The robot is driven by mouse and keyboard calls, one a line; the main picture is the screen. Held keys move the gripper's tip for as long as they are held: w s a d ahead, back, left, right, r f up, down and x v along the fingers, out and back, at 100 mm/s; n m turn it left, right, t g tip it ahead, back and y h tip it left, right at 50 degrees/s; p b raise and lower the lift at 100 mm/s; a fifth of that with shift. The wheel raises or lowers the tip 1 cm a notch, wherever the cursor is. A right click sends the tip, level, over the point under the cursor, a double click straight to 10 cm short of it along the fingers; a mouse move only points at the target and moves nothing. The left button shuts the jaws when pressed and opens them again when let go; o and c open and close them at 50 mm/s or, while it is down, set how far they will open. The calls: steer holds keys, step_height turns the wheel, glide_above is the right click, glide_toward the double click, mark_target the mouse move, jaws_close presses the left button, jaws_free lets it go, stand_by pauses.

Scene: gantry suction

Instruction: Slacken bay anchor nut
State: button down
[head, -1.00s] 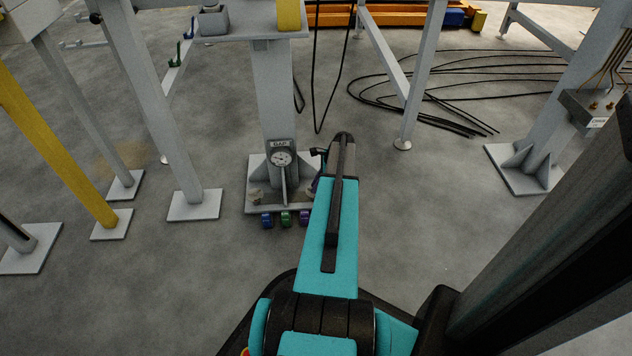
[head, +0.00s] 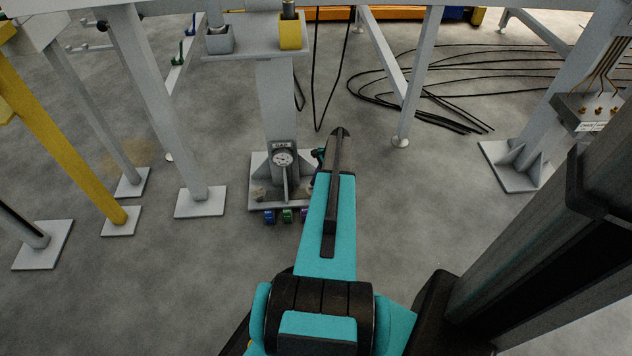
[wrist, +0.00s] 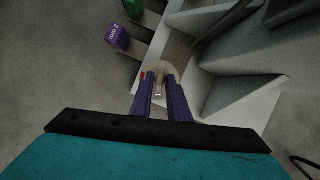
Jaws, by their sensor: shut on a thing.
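The bay column's grey base plate (head: 262,205) stands on the floor left of my arm in the head view. It also fills the right of the wrist view (wrist: 258,103), with its upright ribs. In the wrist view my gripper (wrist: 158,78) has its two dark purple fingers close together over the plate. They are shut on a small pale piece between the tips, apparently the anchor nut (wrist: 158,92). A tan round patch (wrist: 157,67) shows around the tips. The fingers hide most of the nut.
A round dial gauge (head: 282,158) is on the column's foot. Blue (head: 269,216), green (head: 287,215) and purple (wrist: 117,37) tags line the plate's front edge. Frame legs stand left and right. Black cables (head: 430,110) lie on the floor behind. Front floor is clear.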

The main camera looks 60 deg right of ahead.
steer(key=shift+s+a, duration=0.1)
steer(key=shift+a, duration=0.1)
steer(key=c, duration=1.7)
jaws_free()
steer(key=shift+c, duration=0.2)
steer(key=shift+d, duration=0.1)
steer(key=p+v, duration=0.4)
steer(key=v, duration=0.9)
steer(key=shift+d+r, duration=0.2)
steer(key=shift+r, duration=0.1)
